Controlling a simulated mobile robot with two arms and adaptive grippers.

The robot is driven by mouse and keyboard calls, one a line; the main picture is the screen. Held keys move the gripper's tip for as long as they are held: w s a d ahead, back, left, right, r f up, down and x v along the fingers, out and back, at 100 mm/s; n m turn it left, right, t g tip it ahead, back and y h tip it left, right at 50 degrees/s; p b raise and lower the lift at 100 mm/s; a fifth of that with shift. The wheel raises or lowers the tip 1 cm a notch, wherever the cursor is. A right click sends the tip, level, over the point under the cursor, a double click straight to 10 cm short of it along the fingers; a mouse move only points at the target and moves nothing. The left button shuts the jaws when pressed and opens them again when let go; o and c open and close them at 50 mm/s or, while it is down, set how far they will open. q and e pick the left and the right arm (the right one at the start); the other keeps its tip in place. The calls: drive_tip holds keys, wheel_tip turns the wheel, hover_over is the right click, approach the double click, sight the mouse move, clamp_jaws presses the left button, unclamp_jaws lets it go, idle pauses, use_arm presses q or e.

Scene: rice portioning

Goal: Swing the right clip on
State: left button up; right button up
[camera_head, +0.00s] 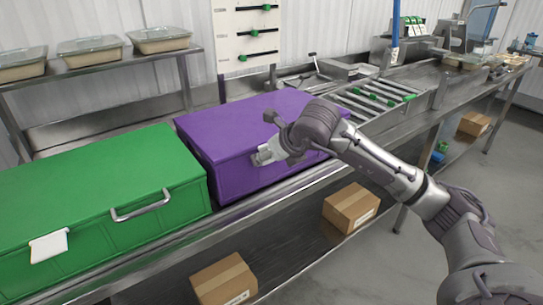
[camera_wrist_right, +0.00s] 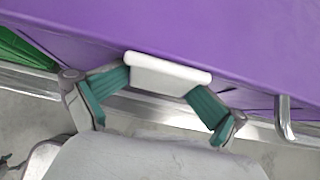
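The purple box (camera_head: 235,140) stands on the steel counter with its lid down. A white clip (camera_wrist_right: 168,73) sits at the lid's front edge in the right wrist view. My right gripper (camera_head: 264,155) is at the front face of the purple box. Its two green-padded fingers (camera_wrist_right: 160,92) are spread apart, with their tips close to the two ends of the clip. I cannot tell whether they touch it or whether the clip is latched. In the head view my gripper and wrist largely hide the clip. My left gripper is not in view.
A metal handle (camera_wrist_right: 286,120) sticks out from the purple box beside the right finger. A green box (camera_head: 100,190) with a white clip (camera_head: 48,246) and a handle (camera_head: 141,207) stands to the left. Cardboard boxes (camera_head: 351,207) lie on the lower shelf. The counter edge runs below my gripper.

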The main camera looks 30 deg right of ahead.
drive_tip(key=shift+r, duration=0.2)
drive_tip(key=v, duration=0.6)
drive_tip(key=shift+s+p, duration=0.35)
drive_tip(key=shift+r, duration=0.15)
